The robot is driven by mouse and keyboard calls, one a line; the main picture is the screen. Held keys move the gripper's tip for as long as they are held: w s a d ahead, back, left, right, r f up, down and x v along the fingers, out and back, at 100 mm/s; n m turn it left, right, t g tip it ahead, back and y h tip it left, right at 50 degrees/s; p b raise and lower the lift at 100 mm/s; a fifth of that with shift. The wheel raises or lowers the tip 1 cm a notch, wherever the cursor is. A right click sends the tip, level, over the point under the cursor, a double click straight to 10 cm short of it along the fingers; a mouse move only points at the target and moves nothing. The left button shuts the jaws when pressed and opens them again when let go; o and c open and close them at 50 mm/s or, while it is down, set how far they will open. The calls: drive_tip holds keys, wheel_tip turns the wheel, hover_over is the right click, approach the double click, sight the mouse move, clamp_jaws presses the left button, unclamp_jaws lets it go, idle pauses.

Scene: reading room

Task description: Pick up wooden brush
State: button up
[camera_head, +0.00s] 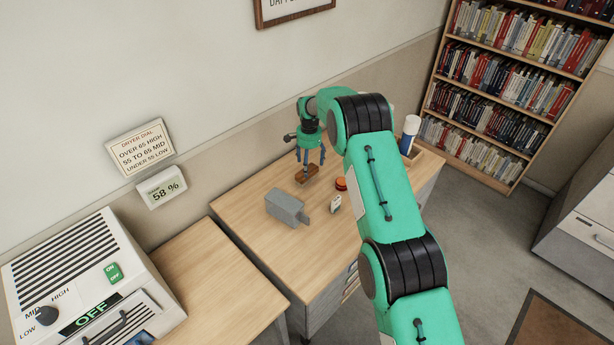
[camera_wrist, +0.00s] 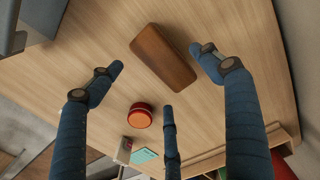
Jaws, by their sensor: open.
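The wooden brush (camera_head: 307,173) is a brown block lying on the wooden desk (camera_head: 243,198) in the head view. In the wrist view the brush (camera_wrist: 163,58) lies slantwise near the top middle. My gripper (camera_head: 310,158) is right above the brush, with its blue fingers pointing down. In the wrist view my gripper (camera_wrist: 162,75) is open, with one finger to the left of the brush, one close by its right end, and a third below it. The fingers hold nothing. I cannot tell whether the right finger touches the brush. The brush's bristles are not visible.
A grey box-like object (camera_head: 286,208) stands in front of the brush. A red-orange round tin (camera_head: 341,184) and a small white item (camera_head: 335,204) lie to the right. A blue and white bottle (camera_head: 409,134) stands farther right. The wall is behind the desk.

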sight(309, 172)
drive_tip(key=shift+f, duration=2.5)
drive_tip(key=c, duration=1.4)
